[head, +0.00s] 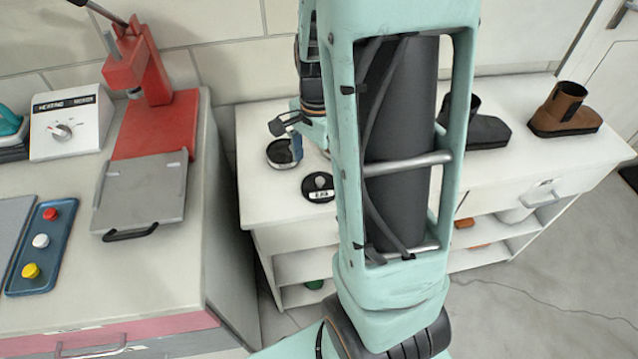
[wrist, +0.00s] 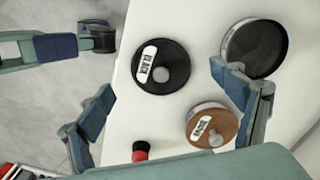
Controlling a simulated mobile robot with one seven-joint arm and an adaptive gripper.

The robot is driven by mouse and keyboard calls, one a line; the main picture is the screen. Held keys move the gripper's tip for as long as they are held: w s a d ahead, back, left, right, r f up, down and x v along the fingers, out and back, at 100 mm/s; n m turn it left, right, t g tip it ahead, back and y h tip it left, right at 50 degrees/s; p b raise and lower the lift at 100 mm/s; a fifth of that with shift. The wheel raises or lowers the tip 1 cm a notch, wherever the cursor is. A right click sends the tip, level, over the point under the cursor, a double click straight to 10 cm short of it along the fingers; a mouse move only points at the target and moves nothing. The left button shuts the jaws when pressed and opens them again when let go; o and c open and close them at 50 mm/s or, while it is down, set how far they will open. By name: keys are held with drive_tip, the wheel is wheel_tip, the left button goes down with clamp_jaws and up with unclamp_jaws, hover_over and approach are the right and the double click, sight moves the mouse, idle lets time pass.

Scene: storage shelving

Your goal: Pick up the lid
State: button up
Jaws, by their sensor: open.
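A round black lid (wrist: 178,52) with a knob and a white label reading "BLACK" lies on the white shelf top. In the head view the lid (head: 316,194) sits near the shelf's front edge. My gripper (wrist: 163,83) is open and empty; its blue-padded fingers appear on either side of the lid in the wrist view, with no visible contact. In the head view my gripper (head: 290,124) is partly hidden by my arm. An open round tin (wrist: 254,48) stands right of the lid. A tin with a brown lid (wrist: 203,118) labelled "BROWN" stands below it.
Black (head: 475,132) and brown (head: 563,108) boots stand on the shelf top's right side. A bench with a red press (head: 150,70) stands left, across a narrow gap.

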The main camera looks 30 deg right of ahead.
sight(318, 180)
wheel_tip(318, 180, down, 4)
drive_tip(key=shift+r, duration=0.1)
drive_tip(key=c, duration=0.9)
drive_tip(key=shift+c, duration=0.2)
drive_tip(key=shift+r, duration=0.1)
